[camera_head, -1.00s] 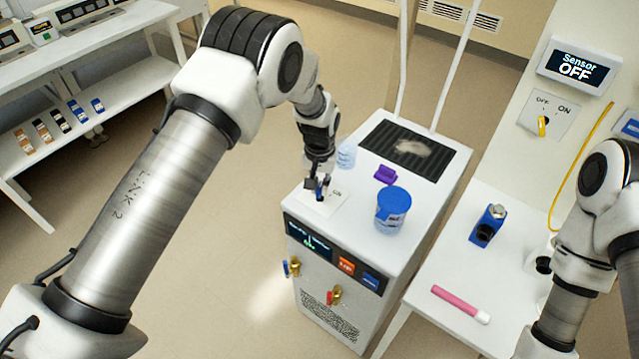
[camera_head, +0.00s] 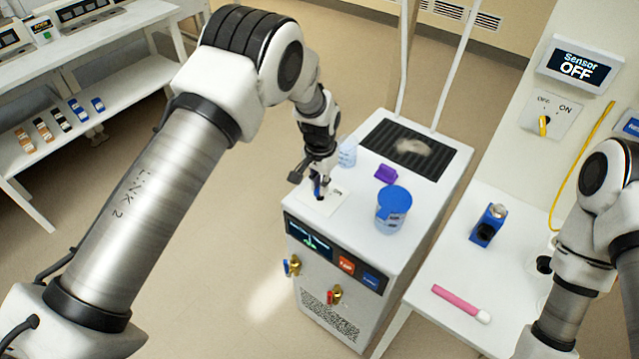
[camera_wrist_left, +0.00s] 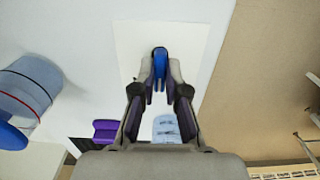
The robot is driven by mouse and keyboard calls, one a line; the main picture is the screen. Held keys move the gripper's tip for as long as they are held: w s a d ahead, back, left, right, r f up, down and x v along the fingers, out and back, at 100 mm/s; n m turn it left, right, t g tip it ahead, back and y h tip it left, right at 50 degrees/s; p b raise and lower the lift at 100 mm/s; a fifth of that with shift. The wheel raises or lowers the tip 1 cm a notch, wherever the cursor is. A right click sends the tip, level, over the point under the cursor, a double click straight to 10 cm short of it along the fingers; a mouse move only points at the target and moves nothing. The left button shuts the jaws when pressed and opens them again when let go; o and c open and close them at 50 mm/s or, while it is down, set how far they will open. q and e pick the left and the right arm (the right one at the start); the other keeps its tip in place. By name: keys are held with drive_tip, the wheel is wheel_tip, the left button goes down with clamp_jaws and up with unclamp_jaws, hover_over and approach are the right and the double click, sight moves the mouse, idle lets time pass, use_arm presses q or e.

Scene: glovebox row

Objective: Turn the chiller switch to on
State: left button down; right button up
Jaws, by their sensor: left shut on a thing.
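The chiller (camera_head: 395,255) is a white box on the floor with a front display (camera_head: 309,238). A white switch plate (camera_head: 335,203) lies on its top near the front left corner. The blue switch knob shows in the left wrist view (camera_wrist_left: 160,58), on the white plate (camera_wrist_left: 195,50). My left gripper (camera_head: 319,190) points down at the plate and is shut on the knob; its fingers (camera_wrist_left: 160,75) sit on either side of it. The fingers cover part of the knob, and any plate markings are hard to read. My right gripper is out of view; only its arm shows at the right.
A white table (camera_head: 478,265) at the right holds a blue device (camera_head: 489,224) and pink marker (camera_head: 456,302). A "Sensor OFF" display (camera_head: 577,68) hangs above.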

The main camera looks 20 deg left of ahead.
use_arm(q)
drive_tip(key=shift+w+m, duration=0.1)
drive_tip(key=shift+m, duration=0.5)
drive_tip(key=c, duration=1.2)
unclamp_jaws()
drive_tip(key=shift+d, duration=0.1)
drive_tip(key=shift+o, duration=0.2)
drive_tip(key=shift+w+f, duration=0.1)
drive_tip(key=shift+w, duration=0.1)
wheel_tip(320, 180, up, 12)
drive_tip(key=shift+d+f, duration=0.1)
drive_tip(key=shift+c, duration=0.2)
